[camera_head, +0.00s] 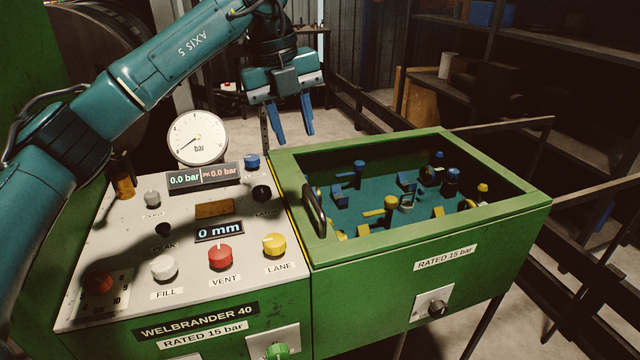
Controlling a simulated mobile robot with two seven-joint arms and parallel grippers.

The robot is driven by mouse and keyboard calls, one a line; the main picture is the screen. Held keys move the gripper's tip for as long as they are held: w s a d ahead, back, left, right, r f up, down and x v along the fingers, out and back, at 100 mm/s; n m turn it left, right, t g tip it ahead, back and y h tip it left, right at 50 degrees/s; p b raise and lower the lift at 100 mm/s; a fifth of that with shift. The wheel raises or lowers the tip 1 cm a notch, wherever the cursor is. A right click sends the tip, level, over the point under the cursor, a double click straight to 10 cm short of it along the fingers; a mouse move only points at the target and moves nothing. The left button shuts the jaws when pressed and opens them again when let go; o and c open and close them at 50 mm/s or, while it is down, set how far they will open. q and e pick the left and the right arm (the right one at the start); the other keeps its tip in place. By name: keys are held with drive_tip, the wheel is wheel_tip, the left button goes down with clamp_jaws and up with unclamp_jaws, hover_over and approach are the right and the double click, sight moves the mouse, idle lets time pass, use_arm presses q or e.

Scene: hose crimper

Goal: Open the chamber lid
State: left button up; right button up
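The green chamber (400,261) stands at the right of the control panel. Its top is a green frame (497,226) around a wide dark window, through which the inside shows; I cannot tell whether a clear pane fills it. A black bar handle (315,208) sits at the left side of this frame. My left gripper (291,120) hangs behind the chamber's far left corner, above it, fingers down. Its two blue fingers are apart with nothing between them, clear of the handle. My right gripper is out of view.
Inside the chamber are blue and yellow fittings on a teal floor (340,222). The panel (120,250) carries a round gauge (198,138), displays reading 0.0 bar and 0 mm, and knobs including the red VENT knob (220,257). Dark rails and shelving stand at the right.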

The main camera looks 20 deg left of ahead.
sight(312, 196)
use_arm(q)
drive_tip(key=f, duration=0.4)
drive_tip(key=d+f, duration=0.1)
drive_tip(key=f, duration=0.3)
drive_tip(key=w+d+f, duration=0.1)
drive_tip(key=f, duration=0.3)
drive_tip(key=shift+d+f, duration=0.1)
drive_tip(key=shift+f, duration=0.2)
drive_tip(key=shift+c, duration=0.5)
clamp_jaws()
